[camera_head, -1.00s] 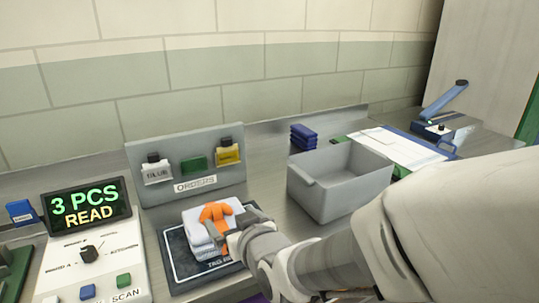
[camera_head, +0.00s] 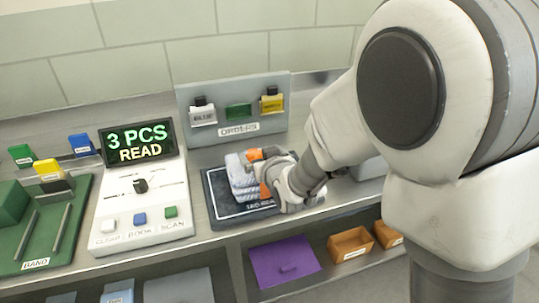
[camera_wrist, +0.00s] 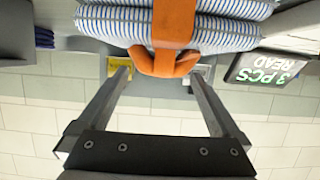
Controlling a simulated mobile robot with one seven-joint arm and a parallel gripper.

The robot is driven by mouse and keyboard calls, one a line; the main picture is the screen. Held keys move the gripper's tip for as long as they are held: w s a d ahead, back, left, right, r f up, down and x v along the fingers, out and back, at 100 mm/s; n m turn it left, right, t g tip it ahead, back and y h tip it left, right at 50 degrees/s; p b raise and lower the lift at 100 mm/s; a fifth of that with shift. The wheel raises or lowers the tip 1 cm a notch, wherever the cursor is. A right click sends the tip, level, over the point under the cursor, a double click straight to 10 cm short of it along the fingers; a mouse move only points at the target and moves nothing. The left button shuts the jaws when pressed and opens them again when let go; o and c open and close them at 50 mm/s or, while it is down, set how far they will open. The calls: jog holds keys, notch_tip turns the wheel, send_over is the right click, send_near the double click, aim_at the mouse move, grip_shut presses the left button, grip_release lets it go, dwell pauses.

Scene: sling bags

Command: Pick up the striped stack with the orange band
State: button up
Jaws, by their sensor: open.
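The striped stack (camera_head: 240,177) is folded blue-and-white cloth with an orange band (camera_head: 257,155) around it. It lies on a dark pad (camera_head: 219,207) in front of the orders board. In the wrist view the stack (camera_wrist: 105,22) fills the top, and the band (camera_wrist: 173,20) ends in an orange loop. My gripper (camera_wrist: 160,76) is open, with one finger on each side of that loop; I cannot tell whether they touch it. In the head view my gripper's body hides the stack's right side.
A grey orders board (camera_head: 235,105) with coloured tags stands close behind the pad. A console (camera_head: 140,205) and a "3 PCS READ" screen (camera_head: 139,141) are on the left. A grey bin (camera_head: 368,168) is mostly hidden by my arm. A lower shelf holds a purple item (camera_head: 283,261).

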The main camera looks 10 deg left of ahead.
aim_at(255, 150)
jog(key=shift+f+x, duration=0.2)
jog(key=shift+x, duration=2.4)
jog(key=shift+s, duration=0.15)
jog(key=shift+a+r, duration=0.1)
grip_shut()
